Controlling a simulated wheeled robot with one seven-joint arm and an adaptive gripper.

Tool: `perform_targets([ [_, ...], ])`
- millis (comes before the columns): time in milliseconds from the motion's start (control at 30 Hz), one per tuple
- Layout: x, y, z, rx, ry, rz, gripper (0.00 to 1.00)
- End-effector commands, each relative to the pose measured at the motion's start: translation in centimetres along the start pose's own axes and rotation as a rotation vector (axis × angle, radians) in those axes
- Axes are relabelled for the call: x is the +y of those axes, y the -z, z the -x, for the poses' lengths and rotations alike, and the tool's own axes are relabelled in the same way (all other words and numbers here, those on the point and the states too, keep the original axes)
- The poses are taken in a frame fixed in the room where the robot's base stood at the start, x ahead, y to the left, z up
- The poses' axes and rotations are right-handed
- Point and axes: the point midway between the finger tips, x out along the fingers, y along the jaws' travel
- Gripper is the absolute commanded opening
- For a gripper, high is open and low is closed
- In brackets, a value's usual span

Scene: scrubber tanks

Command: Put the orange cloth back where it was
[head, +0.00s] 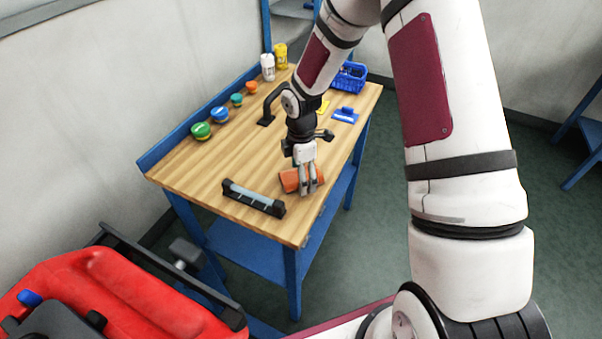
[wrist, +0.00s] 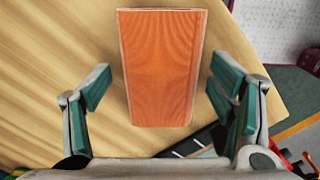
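The orange cloth (head: 289,181) is a folded, block-like piece at the near right part of the wooden bench top. In the wrist view the cloth (wrist: 160,60) is an upright orange rectangle between my fingers. My gripper (head: 308,188) points down at the cloth and partly hides it in the head view. In the wrist view my gripper (wrist: 161,82) is open, with one green-padded finger on each side of the cloth and a visible gap on both sides. I cannot tell how far the fingertips are above the wood.
A black holder with a pale bar (head: 253,198) lies left of the cloth. Several lidded tubs (head: 220,114) and two bottles (head: 268,67) line the back edge. A red machine (head: 110,300) stands front left.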

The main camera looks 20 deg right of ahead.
Motion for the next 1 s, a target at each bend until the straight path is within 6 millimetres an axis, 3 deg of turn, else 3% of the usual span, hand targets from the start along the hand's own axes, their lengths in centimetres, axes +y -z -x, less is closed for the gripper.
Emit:
perform_targets([
  [367, 0.1, 0.0, 0.9, 0.000, -0.003, -0.001, 0.78],
  [800, 0.1, -0.1, 9.1, -0.001, -0.005, -0.002, 0.78],
  [1000, 0.1, 0.0, 11.6, 0.000, -0.002, -0.001, 0.78],
])
